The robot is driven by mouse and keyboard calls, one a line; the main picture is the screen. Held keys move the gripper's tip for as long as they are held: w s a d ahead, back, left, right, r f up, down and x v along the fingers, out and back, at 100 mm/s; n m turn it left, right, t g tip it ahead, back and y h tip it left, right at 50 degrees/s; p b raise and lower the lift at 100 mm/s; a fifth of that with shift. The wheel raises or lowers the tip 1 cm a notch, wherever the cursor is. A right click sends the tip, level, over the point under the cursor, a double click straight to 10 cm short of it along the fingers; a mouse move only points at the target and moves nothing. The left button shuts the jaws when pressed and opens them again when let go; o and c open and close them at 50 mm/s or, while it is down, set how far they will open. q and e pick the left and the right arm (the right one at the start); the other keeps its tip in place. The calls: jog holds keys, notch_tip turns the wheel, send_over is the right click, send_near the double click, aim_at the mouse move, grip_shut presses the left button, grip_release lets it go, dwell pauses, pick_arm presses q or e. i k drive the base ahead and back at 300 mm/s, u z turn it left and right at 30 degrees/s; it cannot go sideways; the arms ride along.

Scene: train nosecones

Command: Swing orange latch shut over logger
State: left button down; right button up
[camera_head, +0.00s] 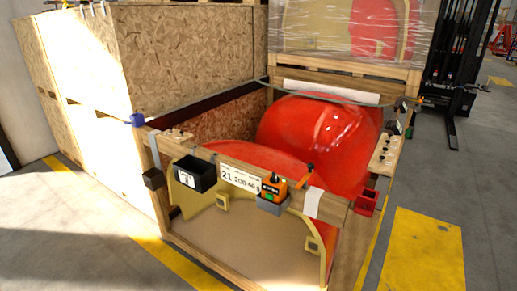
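An orange logger (274,187) with a green face sits in a grey holder (272,204) on the front wooden rail of the crate. A small orange latch (304,177) stands on the same rail, just right of the logger. It sticks up at a tilt and appears apart from the logger. Its hinge is too small to make out. Neither of my grippers is in view.
The open wooden crate (183,249) holds large red nosecones (318,132). A black bin (194,174) and a white label (240,178) are on the front rail, and a red bin (366,202) is at its right end. Closed crates stand behind left.

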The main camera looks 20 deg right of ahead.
aim_at(303, 183)
jog(key=u, duration=0.1)
jog(key=i, duration=0.9)
jog(key=z, duration=0.35)
